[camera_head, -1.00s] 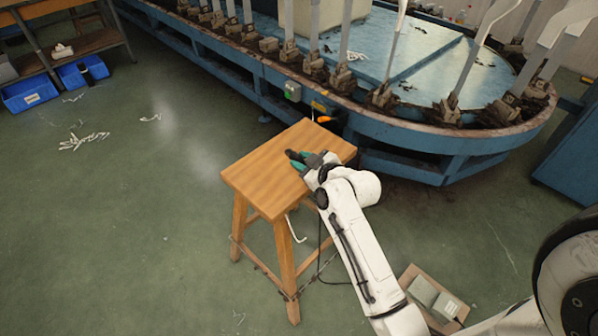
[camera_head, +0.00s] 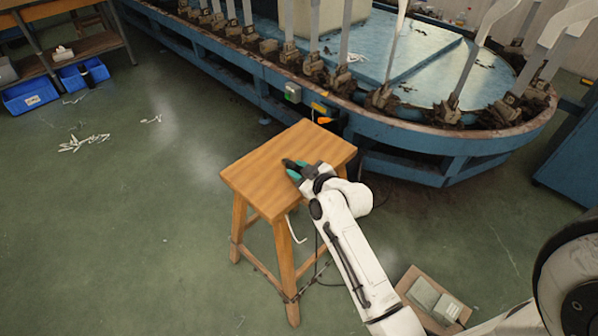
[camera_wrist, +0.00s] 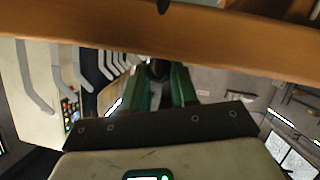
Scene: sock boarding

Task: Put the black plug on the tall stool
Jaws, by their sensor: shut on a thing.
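The tall stool (camera_head: 262,176) is wooden with a square seat and stands upright in the middle of the head view. My gripper (camera_head: 296,168) is over the right half of the seat, its green fingers pointing left. It is shut on the black plug (camera_head: 288,162), whose dark end shows at the fingertips. In the wrist view the plug (camera_wrist: 158,70) shows small and dark between the green fingers, and the stool's wooden edge (camera_wrist: 130,38) crosses the top. Most of the plug is hidden by the fingers. I cannot tell whether it touches the seat.
A blue machine (camera_head: 440,150) with a curved rim and upright boards stands behind the stool. A cardboard box (camera_head: 408,283) lies on the floor at lower right. Blue bins (camera_head: 30,94) are at far left.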

